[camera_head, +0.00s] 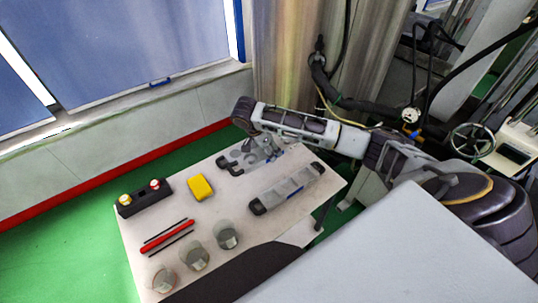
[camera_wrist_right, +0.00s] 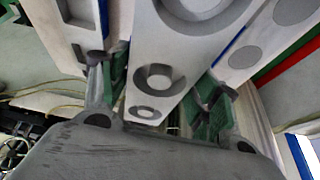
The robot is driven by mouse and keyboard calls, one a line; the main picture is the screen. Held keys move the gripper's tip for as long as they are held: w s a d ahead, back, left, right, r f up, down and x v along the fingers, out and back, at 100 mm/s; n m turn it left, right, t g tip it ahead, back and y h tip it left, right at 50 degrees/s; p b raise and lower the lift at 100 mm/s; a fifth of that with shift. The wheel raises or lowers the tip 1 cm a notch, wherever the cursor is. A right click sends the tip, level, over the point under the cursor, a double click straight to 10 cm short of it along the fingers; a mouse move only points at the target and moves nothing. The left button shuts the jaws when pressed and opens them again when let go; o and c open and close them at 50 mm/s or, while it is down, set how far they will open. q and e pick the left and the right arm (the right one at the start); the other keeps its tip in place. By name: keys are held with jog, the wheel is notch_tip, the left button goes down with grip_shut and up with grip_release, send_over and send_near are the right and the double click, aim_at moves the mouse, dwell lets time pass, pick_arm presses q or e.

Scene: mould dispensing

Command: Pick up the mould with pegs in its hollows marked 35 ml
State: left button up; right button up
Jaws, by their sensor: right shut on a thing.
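My right gripper (camera_head: 268,150) is low over the back of the white table, below its bent wrist. In the right wrist view, its two green-padded fingers (camera_wrist_right: 158,92) stand on either side of a pale grey mould (camera_wrist_right: 172,55) and are shut on it. That mould has round hollows of different sizes, and raised round pegs show inside them. No 35 ml marking can be read. Other grey moulds lie beside it: one with a squarish hollow (camera_wrist_right: 65,30) on the left, one with round hollows (camera_wrist_right: 268,35) on the right. My left gripper is not in view.
On the table (camera_head: 222,210) are a long grey tray with dark ends (camera_head: 288,188), a yellow block (camera_head: 201,187), a black box with knobs (camera_head: 146,201), a red stick (camera_head: 166,237) between dark ones, and three clear beakers (camera_head: 228,236). A steel column (camera_head: 295,70) stands behind.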

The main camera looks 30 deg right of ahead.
jog(key=shift+r, duration=0.7)
